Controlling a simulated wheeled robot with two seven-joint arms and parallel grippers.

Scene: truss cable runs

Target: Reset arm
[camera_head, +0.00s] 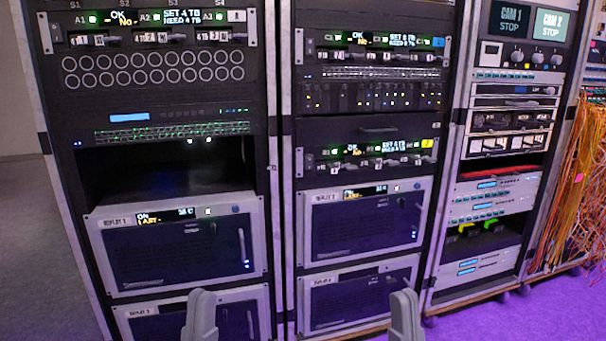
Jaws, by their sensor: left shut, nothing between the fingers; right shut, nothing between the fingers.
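My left gripper (200,312) shows as a grey upright shape at the bottom edge, in front of the lower unit of the left rack. It is shut and empty. My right gripper (404,314) shows the same way further right, in front of the lower unit of the middle rack. It is shut and empty. Most of both arms is below the picture.
The left rack (160,190) and middle rack (367,160) hold screens, switches and grey-framed units with handles. A right rack (500,150) shows CAM 1 and CAM 2 screens (532,22). Orange cables (573,170) hang at the right. Purple-lit floor (500,322) is clear.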

